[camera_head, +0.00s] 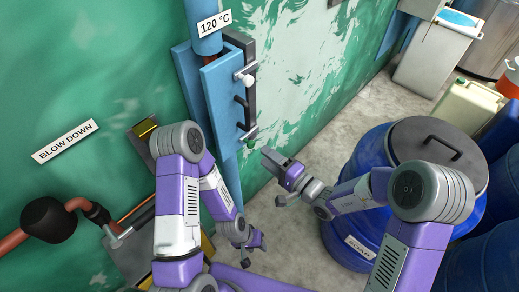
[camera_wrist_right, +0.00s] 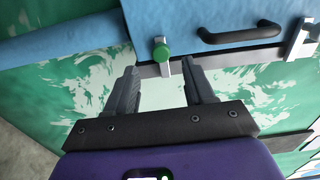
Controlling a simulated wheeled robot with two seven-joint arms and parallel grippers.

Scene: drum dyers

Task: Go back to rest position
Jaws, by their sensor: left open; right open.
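My left gripper (camera_head: 254,251) hangs low in the head view, in front of the wall panel's lower end. It is small there, but its two fingers are apart and nothing shows between them. My right gripper (camera_head: 272,177) is higher, to the right of the blue wall panel (camera_head: 216,98). In the right wrist view (camera_wrist_right: 160,80) its two fingers are spread and empty. A green knob (camera_wrist_right: 161,52) on the blue panel shows just beyond the gap between them. In the head view the green knob (camera_head: 250,144) is up and left of the right gripper, apart from it.
A blue drum labelled SOAP (camera_head: 345,237) stands beside my right arm. Its grey lid (camera_head: 412,138) has a handle. A red-brown pipe (camera_head: 78,204) with a black knob (camera_head: 47,220) runs along the green wall at left. Concrete floor (camera_head: 335,140) is open between wall and drum.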

